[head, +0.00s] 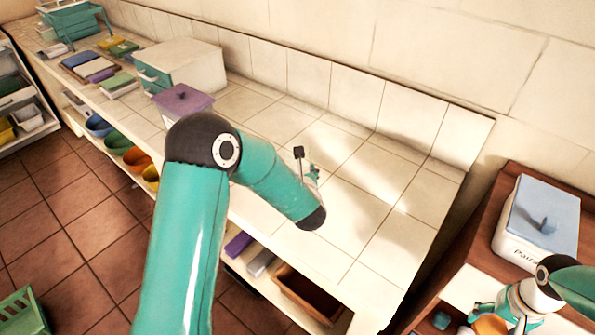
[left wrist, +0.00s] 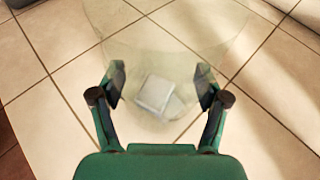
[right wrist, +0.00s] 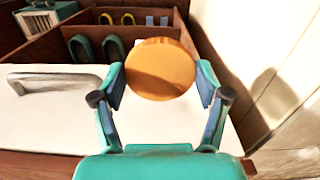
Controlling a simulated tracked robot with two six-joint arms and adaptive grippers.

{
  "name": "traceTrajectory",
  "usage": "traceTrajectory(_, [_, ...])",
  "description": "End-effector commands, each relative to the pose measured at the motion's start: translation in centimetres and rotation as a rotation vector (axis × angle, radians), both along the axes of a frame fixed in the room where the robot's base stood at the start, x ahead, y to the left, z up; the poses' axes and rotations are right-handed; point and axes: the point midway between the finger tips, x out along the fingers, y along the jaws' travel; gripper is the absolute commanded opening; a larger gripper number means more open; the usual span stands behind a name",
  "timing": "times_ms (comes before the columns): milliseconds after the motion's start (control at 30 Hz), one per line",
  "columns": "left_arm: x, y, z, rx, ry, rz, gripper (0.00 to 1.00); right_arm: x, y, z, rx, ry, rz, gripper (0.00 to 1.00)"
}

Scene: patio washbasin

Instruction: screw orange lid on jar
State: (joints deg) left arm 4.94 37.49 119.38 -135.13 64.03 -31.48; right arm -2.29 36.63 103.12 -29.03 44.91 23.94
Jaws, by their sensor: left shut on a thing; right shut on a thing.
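A clear see-through jar (left wrist: 165,45) stands between the fingers of my left gripper (left wrist: 160,85) in the left wrist view, over the tiled counter. A pale squarish thing (left wrist: 157,93) shows through its wall; I cannot tell whether it is inside. In the head view my left arm hides most of this gripper and the jar. My right gripper (right wrist: 161,82) is shut on the round orange lid (right wrist: 160,68), held apart from the jar. The lid also shows at the lower right of the head view (head: 490,324), beside my right arm.
The tiled counter (head: 385,185) is clear around the left gripper. A purple-topped box (head: 183,100) and a large pale box (head: 185,68) stand farther left. A white container with a blue lid (head: 543,215) stands on the brown unit at right. The right wrist view shows a compartmented wooden box (right wrist: 62,48).

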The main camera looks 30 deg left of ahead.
Motion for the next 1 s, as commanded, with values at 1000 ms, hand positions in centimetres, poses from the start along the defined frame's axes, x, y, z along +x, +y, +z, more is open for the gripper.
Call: traceTrajectory(1000, [0.0,0.1,17.5,0.0,-0.007,0.002,0.25,0.0,0.1,-0.1,0.0,0.0,0.001,0.64])
